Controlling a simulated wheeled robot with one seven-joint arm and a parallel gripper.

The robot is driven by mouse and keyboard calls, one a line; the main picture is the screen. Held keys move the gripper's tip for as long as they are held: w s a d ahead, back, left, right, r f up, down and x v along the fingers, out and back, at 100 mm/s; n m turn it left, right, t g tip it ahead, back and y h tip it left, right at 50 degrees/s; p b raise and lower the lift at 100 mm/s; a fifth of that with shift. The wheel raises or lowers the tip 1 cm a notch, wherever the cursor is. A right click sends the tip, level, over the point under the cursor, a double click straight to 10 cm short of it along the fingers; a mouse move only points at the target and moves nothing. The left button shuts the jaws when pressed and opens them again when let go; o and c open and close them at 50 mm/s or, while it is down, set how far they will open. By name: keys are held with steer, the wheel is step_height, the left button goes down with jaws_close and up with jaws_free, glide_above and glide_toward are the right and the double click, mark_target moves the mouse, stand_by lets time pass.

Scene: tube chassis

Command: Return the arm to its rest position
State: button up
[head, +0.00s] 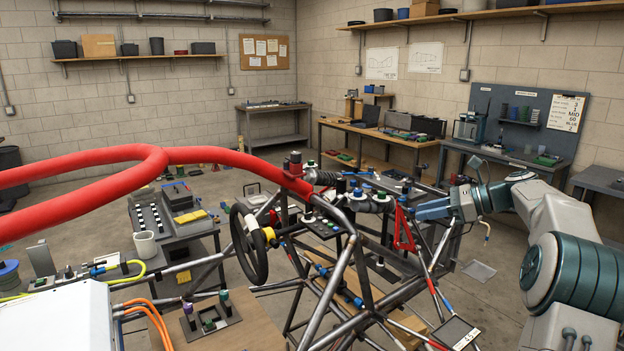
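My arm comes in from the right side of the head view, with its grey and teal links bent toward the middle. My gripper (418,210) is at its end, a blue-grey shape pointing left beside the tube chassis (345,255). Its fingertips are small and lie against the chassis parts, so I cannot tell whether they are apart or hold anything. A red triangular frame (404,232) hangs just left of and below the gripper; I cannot tell whether they touch.
A thick red padded tube (110,172) crosses the left side. A steering wheel (249,243) stands at the chassis's left. A grey cart (183,222) holds a mug (145,244). Workbenches (375,135) line the back wall. Open floor lies behind the chassis and right of it.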

steer(key=s+a+f+n+g+h, duration=0.3)
steer(key=s+a+n+h, duration=0.55)
steer(key=s+a, duration=0.65)
steer(key=s+f+n+h, duration=0.1)
steer(key=s+f+n, duration=0.2)
steer(key=s, duration=0.4)
steer(key=s+d+f+n+t+h, duration=0.1)
steer(key=s+f+n, duration=0.2)
steer(key=s+n, duration=0.3)
steer(key=s+d+f+n+h, duration=0.1)
steer(key=s+f+n+h, duration=0.1)
steer(key=s+n, duration=0.3)
steer(key=s+f, duration=0.1)
steer(key=s, duration=0.2)
steer(key=shift+s+d, duration=0.15)
steer(key=shift+s, duration=0.15)
steer(key=shift+f, duration=0.1)
